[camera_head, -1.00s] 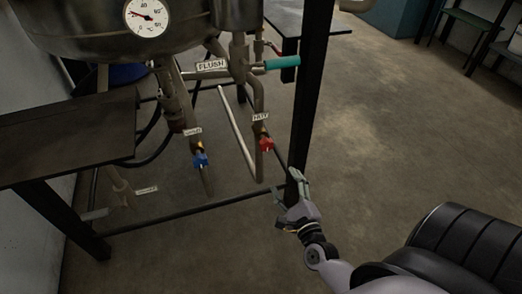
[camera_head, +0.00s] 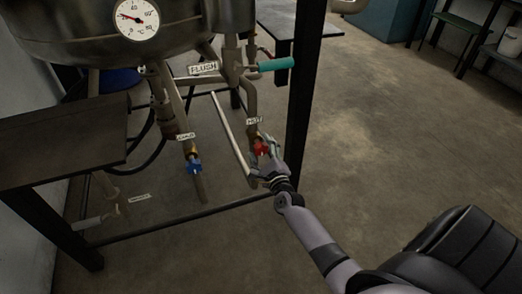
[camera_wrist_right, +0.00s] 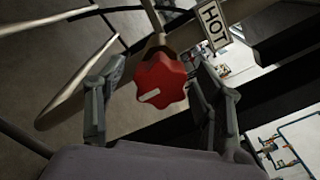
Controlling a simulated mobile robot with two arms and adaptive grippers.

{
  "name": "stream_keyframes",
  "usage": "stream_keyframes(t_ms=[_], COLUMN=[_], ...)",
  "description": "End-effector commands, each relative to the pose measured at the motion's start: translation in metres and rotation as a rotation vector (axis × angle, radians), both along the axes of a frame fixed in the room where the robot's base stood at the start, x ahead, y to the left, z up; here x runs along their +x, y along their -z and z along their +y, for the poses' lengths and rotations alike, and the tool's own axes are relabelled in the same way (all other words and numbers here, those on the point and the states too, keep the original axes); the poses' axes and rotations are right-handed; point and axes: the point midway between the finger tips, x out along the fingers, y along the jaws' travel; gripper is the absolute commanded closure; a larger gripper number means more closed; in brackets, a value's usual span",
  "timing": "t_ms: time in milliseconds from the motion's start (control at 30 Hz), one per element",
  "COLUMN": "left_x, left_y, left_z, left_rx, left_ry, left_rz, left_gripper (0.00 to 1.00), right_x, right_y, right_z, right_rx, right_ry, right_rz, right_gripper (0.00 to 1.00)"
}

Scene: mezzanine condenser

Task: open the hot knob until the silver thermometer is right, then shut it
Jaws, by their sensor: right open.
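The red hot knob (camera_head: 261,147) sits on a pipe under a small HOT label (camera_head: 254,120). In the right wrist view the red knob (camera_wrist_right: 161,81) shows a white mark pointing to the lower left. My right gripper (camera_head: 266,158) is at the knob; its open fingers (camera_wrist_right: 158,90) stand on either side of it, with gaps showing. The round dial thermometer (camera_head: 137,18) is on the silver vessel at the top left, its needle pointing to the upper left. My left gripper is not in view.
A blue knob (camera_head: 194,163) hangs on the pipe to the left, under its own label. A teal FLUSH handle (camera_head: 276,64) sticks out above. A black frame post (camera_head: 301,85) stands close right of the hot knob. Open floor lies to the right.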

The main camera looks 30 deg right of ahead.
Motion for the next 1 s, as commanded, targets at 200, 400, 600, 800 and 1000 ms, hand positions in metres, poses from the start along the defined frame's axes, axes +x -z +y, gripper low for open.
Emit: stream_keyframes(t_ms=[200, 400, 600, 800, 1000], left_x=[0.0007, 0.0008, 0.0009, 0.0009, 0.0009], left_y=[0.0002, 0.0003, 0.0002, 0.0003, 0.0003], left_z=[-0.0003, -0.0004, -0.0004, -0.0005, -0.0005], left_rx=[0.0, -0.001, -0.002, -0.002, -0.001], left_ry=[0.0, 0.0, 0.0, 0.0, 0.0], left_rz=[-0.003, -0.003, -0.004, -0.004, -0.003], left_gripper=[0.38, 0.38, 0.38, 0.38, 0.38], right_x=[0.0026, 0.0025, 0.0024, 0.0023, 0.0023], right_y=[0.0004, 0.0001, 0.0001, 0.0002, 0.0004], right_z=[-0.001, -0.0009, -0.0009, -0.0008, -0.0006], right_rx=[0.0, 0.0, 0.0, 0.0, 0.0], right_ry=[0.0, 0.001, 0.001, 0.001, 0.001], right_rz=[0.001, 0.001, 0.001, 0.001, 0.001], right_gripper=[0.38, 0.45, 0.58, 0.72, 0.85])
